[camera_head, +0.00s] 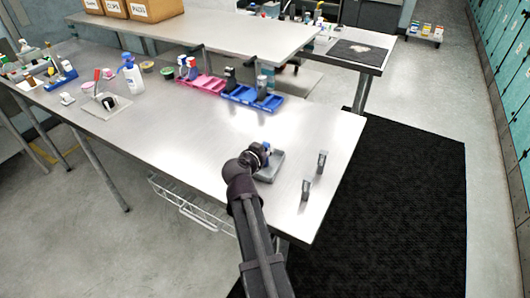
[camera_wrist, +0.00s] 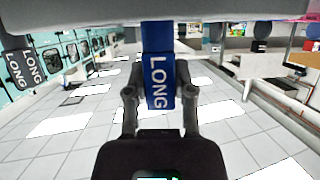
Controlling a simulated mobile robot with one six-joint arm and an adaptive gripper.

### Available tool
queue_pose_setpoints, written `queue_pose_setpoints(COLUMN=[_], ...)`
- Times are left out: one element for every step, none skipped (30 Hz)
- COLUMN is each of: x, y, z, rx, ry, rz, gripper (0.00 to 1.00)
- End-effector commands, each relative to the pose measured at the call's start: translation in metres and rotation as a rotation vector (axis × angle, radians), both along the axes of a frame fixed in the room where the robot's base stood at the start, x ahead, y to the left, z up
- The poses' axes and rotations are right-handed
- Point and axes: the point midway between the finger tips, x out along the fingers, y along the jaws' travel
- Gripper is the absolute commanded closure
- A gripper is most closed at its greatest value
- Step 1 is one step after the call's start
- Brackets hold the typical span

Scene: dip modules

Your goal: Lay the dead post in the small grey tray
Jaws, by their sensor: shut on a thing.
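My gripper (camera_head: 262,152) is over the small grey tray (camera_head: 277,168) on the near part of the metal table. A bit of blue from this post also shows in the head view (camera_head: 266,146). My arm hides part of the tray, and I cannot tell whether the post touches it. No mark shows which post is dead.
Two grey posts stand to the right of the tray, one farther back (camera_head: 321,162) and one nearer (camera_head: 306,190). A blue divided tray (camera_head: 262,103) and a pink one (camera_head: 213,84) lie farther back. The table between is clear.

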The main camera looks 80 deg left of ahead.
Motion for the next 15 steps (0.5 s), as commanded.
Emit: queue_pose_setpoints(x=[0.0,0.0,0.0,0.0,0.0,0.0,0.0,0.0,0.0,0.0,0.0,0.0,0.0,0.0,0.0], y=[0.0001,0.0001,0.0,0.0,0.0,0.0,0.0,0.0001,0.0,0.0,0.0,0.0001,0.0001,0.0,0.0], z=[0.0002,0.0004,0.0005,0.0006,0.0006,0.0006,0.0005,0.0002,-0.0007,-0.0015,-0.0025,-0.0035,-0.0033,-0.0025,-0.0024], rx=[0.0,0.0,0.0,0.0,0.0,0.0,0.0,0.0,0.0,0.0,0.0,0.0,0.0,0.0,0.0], ry=[0.0,0.0,0.0,0.0,0.0,0.0,0.0,0.0,0.0,0.0,0.0,0.0,0.0,0.0,0.0], rz=[0.0,0.0,0.0,0.0,0.0,0.0,0.0,0.0,0.0,0.0,0.0,0.0,0.0,0.0,0.0], gripper=[1.0,1.0,1.0,1.0,1.0,1.0,1.0,1.0,1.0,1.0,1.0,1.0,0.65,0.56,0.44])
